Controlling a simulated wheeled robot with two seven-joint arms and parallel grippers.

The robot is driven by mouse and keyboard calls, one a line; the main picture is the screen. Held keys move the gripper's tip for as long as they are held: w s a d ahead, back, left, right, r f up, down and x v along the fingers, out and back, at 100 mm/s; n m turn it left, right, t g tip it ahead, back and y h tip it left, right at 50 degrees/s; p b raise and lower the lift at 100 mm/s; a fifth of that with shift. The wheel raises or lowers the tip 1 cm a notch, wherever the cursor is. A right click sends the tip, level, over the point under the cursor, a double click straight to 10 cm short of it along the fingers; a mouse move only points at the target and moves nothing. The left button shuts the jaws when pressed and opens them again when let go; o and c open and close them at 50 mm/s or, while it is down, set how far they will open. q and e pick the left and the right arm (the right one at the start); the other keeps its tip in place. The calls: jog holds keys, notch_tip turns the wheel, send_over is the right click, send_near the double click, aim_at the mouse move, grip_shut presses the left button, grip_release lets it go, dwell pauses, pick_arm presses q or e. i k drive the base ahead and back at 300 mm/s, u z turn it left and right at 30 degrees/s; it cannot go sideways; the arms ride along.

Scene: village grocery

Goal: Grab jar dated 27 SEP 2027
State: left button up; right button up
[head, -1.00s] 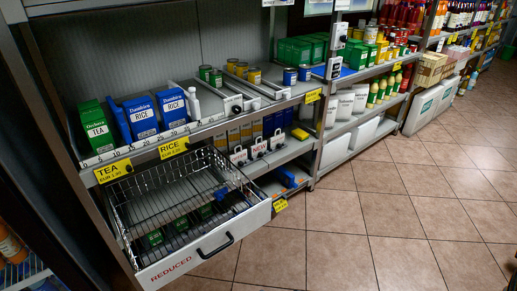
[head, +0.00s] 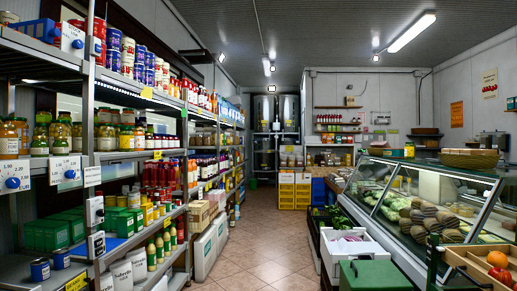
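Several glass jars with yellow, orange and dark contents stand on the middle shelf at the far left in the head view; one pale-yellow jar (head: 60,134) is near the shelf's right end. More jars (head: 127,138) stand on the same level in the adjoining bay. A small yellow jar or tub with a green lid (head: 409,149) stands on top of the glass counter at the right. No date is readable on any of them. Neither of my grippers is in view.
A tiled aisle (head: 262,230) runs clear down the middle. Shelving lines the left. A glass display counter (head: 430,190) stands on the right, with a white crate (head: 350,250), a green box (head: 375,275) and a wooden produce crate (head: 470,262) before it.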

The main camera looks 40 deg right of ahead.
aim_at(164, 138)
jog(key=z, duration=1.25)
jog(key=i, duration=6.2)
jog(key=u, duration=2.2)
